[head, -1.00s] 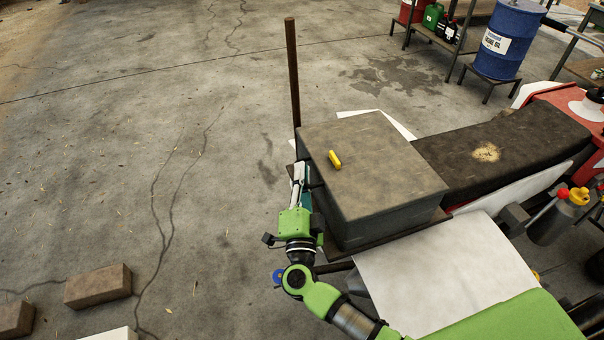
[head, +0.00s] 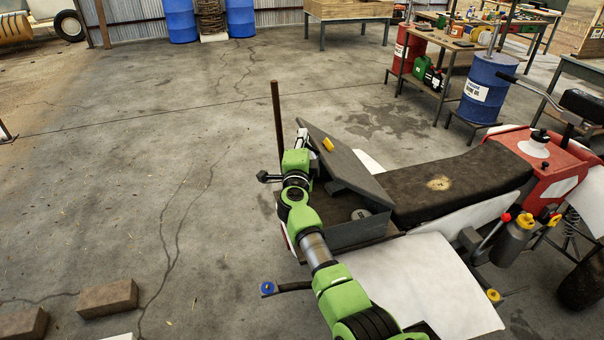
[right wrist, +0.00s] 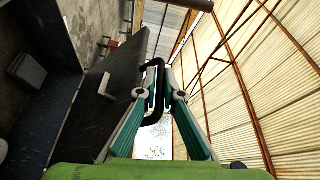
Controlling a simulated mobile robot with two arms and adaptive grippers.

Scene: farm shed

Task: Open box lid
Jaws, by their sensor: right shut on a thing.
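The dark grey box (head: 352,236) sits on the rear of a quad bike. Its lid (head: 352,167) is tilted up, high at the left edge and low at the right, and part of the inside shows. A small yellow thing (head: 328,144) is on the lid's top face. My right gripper (head: 302,136) is at the raised left edge of the lid. In the right wrist view its fingers (right wrist: 155,88) are shut around a black handle (right wrist: 152,74) on the lid (right wrist: 108,90). My left gripper is not in view.
A grey round thing (head: 360,213) lies inside the box. The dark seat (head: 455,183) lies just right of the box. A thin brown post (head: 277,120) rises behind my gripper. Bricks (head: 108,297) lie on the floor at lower left.

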